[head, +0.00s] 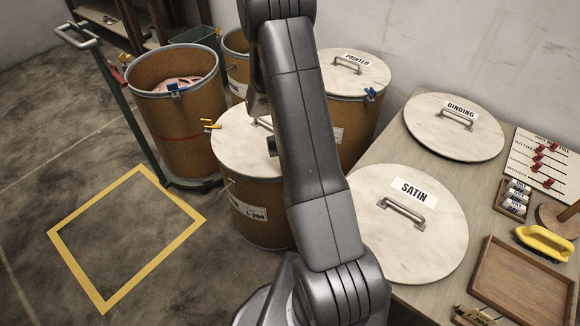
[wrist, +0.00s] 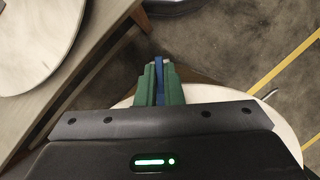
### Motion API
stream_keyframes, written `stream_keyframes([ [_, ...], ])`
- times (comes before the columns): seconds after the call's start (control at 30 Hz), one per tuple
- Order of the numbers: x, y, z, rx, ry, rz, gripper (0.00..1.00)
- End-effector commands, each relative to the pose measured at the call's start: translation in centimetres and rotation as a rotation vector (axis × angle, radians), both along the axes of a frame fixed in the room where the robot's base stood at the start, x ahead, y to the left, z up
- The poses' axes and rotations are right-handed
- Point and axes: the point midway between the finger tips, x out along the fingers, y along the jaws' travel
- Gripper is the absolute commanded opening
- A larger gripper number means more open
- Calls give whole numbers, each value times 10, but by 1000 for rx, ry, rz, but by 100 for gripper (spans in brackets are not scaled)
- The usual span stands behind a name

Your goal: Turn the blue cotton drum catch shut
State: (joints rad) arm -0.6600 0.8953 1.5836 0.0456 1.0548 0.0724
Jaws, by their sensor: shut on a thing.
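In the wrist view my gripper (wrist: 159,84) has green fingers closed on a narrow blue catch (wrist: 159,66). The catch is at the edge of a pale round lid (wrist: 284,122), with the brown drum side (wrist: 207,76) just beyond it. In the head view this appears to be the middle drum (head: 262,228), with its lid (head: 235,140) on. My arm crosses in front of it there and hides the catch and my fingertips. Any lettering on that lid is also hidden, so I cannot read its name.
The table (head: 385,155) on the right bears the SATIN lid (head: 440,245), the BINDING lid (head: 430,135) and a wooden tray (head: 520,285). The PRINTED drum (head: 357,125) stands behind. An open drum (head: 180,125) stands left. The yellow floor square (head: 75,265) is empty.

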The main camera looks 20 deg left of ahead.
Motion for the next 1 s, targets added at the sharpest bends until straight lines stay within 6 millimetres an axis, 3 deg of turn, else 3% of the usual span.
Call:
stream_keyframes([
  [0.3,0,1,1,0,-2,115,0],
  [0.83,0,1,0,1,-3,138,0],
  [0.93,0,1,0,1,-3,137,25],
  [1.0,0,1,0,1,-2,137,29],
])
